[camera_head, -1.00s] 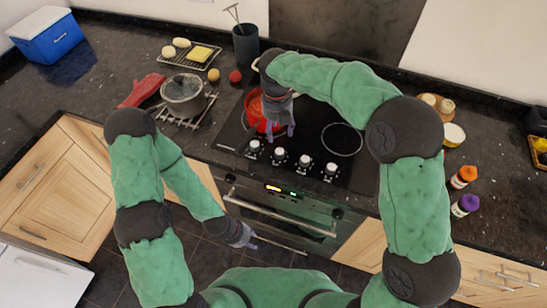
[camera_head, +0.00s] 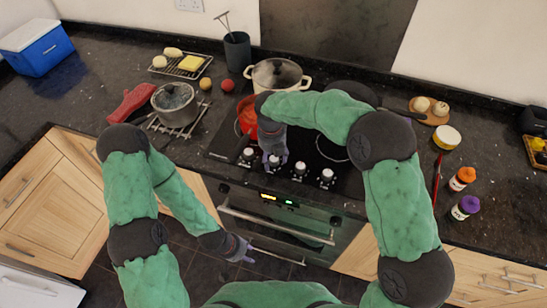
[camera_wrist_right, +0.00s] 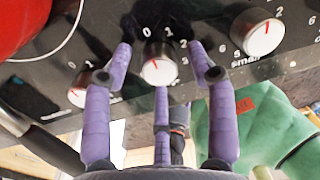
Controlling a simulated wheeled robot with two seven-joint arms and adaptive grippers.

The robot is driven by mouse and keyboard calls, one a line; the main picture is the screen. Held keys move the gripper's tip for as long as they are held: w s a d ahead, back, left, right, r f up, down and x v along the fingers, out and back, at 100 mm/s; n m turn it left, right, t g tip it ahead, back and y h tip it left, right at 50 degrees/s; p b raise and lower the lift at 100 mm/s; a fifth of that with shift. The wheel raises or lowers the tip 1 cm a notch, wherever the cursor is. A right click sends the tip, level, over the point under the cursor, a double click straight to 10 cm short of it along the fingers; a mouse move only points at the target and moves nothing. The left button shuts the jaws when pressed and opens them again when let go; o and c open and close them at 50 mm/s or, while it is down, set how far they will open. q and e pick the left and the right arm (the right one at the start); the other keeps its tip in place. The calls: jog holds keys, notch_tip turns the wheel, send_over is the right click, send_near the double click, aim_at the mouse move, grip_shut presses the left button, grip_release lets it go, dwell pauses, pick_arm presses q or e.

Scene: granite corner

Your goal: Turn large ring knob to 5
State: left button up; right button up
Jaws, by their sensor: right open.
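A row of white-faced knobs runs along the front of the black hob; the rightmost one shows at its right end (camera_head: 327,177). In the right wrist view, one knob (camera_wrist_right: 158,70) sits between the purple fingers of my right gripper (camera_wrist_right: 160,62). The fingers are open around it, with gaps at its sides. Another knob (camera_wrist_right: 77,95) is at the left, and one marked "small" (camera_wrist_right: 256,33) is at the right. I cannot read a "large ring" label. In the head view, my right gripper (camera_head: 274,158) partly covers the row. My left gripper (camera_head: 240,250) is low, near the oven front.
A red pot (camera_head: 247,118) stands on the hob behind the knobs, and a cream pot (camera_head: 277,75) farther back. A grey lidded pot (camera_head: 174,102) is at the left. The oven handle (camera_head: 275,227) runs below. Bottles (camera_head: 463,178) stand at the right.

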jog(key=c, duration=1.1)
jog(key=shift+c, duration=0.2)
